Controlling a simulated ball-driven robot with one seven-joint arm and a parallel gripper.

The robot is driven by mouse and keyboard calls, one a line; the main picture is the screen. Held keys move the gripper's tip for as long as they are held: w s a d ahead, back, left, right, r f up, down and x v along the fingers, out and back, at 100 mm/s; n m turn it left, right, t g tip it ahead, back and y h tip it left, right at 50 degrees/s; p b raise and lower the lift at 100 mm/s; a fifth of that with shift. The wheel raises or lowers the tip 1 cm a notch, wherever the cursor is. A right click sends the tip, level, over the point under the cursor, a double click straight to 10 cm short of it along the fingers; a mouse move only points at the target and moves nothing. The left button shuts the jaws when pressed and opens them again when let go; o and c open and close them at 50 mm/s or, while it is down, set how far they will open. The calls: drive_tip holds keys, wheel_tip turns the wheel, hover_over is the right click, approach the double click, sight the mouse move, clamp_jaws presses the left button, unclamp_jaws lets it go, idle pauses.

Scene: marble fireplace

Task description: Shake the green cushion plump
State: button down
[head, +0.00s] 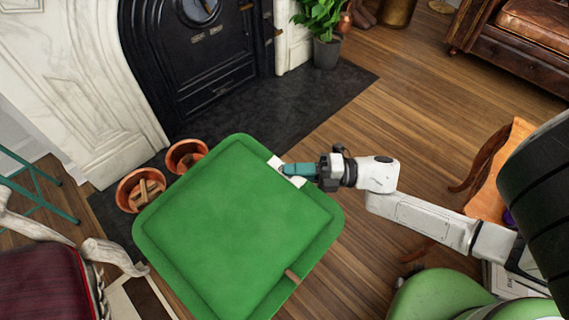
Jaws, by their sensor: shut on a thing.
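The green cushion (232,225) is a large, flat square with rounded corners and a raised border, seen from above in the head view. A small brown tab (291,275) shows on its lower right edge. My gripper (286,172) reaches in from the right and is shut on the cushion's upper right edge. Pale fingertip pads show there, and the fingers hide the gripped part. The cushion covers the floor below it. Its underside and its height above the floor cannot be told.
Two copper-coloured pots (140,190) stand behind the cushion, by the marble fireplace (85,80) and its dark hearth (250,115). A red-seated chair (45,275) is at lower left, a wooden table (495,185) at right.

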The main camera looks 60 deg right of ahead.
drive_tip(key=s+a+r, duration=0.1)
drive_tip(key=s, duration=0.1)
drive_tip(key=s+a+r+p, duration=0.1)
drive_tip(key=s, duration=0.1)
drive_tip(key=s+a+r, duration=0.1)
drive_tip(key=s, duration=0.1)
drive_tip(key=shift+s+a+r+p, duration=0.1)
drive_tip(key=shift+s+p, duration=0.15)
drive_tip(key=shift+p, duration=0.15)
drive_tip(key=shift+s+a+r, duration=0.15)
drive_tip(key=shift+s+r, duration=0.05)
drive_tip(key=shift+s+r+p, duration=0.1)
drive_tip(key=shift+r+p, duration=0.25)
drive_tip(key=shift+p, duration=0.15)
wheel_tip(320, 180, up, 5)
drive_tip(key=p, duration=0.5)
drive_tip(key=shift+r, duration=0.1)
